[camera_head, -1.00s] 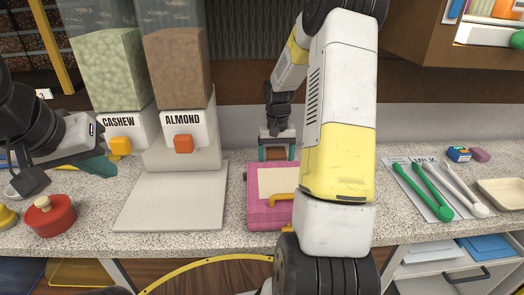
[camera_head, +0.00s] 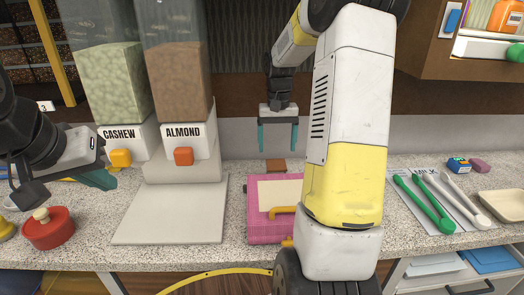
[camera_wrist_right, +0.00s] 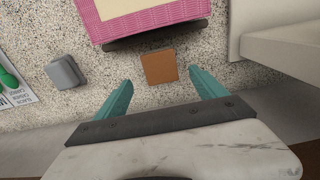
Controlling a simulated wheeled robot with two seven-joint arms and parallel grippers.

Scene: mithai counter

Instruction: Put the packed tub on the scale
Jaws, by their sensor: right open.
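No thing in view is plainly marked as the packed tub or the scale. A small brown block (camera_head: 276,165) lies on the counter just behind a pink box (camera_head: 262,222) with a cream top and yellow handle. The block also shows in the right wrist view (camera_wrist_right: 160,66), apart from the pink box (camera_wrist_right: 150,20). My right gripper (camera_head: 278,150) is open and empty above the block, its teal fingers pointing down on either side, not touching it. My left gripper (camera_head: 98,179) is at the far left; its jaws are only partly seen.
A pale grey slab (camera_head: 170,215) lies before the cashew (camera_head: 118,137) and almond (camera_head: 190,137) dispensers. A red lidded pot (camera_head: 50,230) stands left. Green spoons (camera_head: 425,203) and a cream tray (camera_head: 502,203) lie right. A grey block (camera_wrist_right: 65,72) shows in the wrist view.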

